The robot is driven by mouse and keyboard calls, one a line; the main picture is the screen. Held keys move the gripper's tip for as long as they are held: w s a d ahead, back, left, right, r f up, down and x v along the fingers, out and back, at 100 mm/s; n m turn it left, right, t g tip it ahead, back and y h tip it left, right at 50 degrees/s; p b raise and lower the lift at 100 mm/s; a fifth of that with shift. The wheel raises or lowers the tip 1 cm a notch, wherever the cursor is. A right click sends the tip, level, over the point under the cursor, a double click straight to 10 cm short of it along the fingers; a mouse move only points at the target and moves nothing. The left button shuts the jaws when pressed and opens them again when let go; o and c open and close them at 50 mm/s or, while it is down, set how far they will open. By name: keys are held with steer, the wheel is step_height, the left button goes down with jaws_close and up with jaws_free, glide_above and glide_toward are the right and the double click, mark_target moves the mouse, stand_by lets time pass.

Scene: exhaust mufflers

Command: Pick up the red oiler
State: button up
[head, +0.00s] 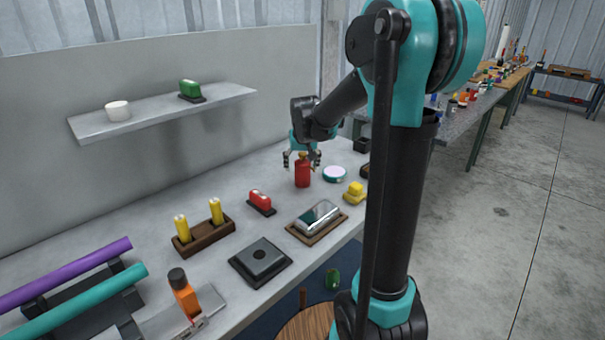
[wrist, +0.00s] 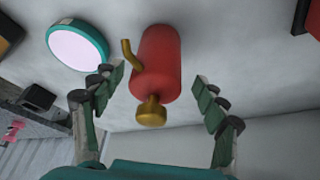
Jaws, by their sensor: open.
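The red oiler (head: 303,172) stands upright on the grey workbench, with a brass-coloured cap. In the wrist view the red oiler (wrist: 158,65) shows its brass knob towards me and a short bent brass spout at the left. My gripper (head: 302,158) is open above it, pointing down, with a finger on each side of the oiler's top. In the wrist view the fingers of my gripper (wrist: 160,98) flank the oiler, with a visible gap on both sides. I see no contact.
A round teal-rimmed dish (head: 334,174) lies just right of the oiler, and a yellow object (head: 354,193) sits nearer the bench edge. A red object on a dark base (head: 261,202) and a silver block on a brown board (head: 318,217) stand nearer. A shelf (head: 160,112) is on the wall.

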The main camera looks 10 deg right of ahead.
mark_target(302, 173)
steer(key=shift+d+x, duration=0.2)
steer(key=shift+x, duration=2.6)
steer(key=shift+s, duration=0.1)
steer(key=c, duration=1.4)
steer(key=shift+r, duration=0.15)
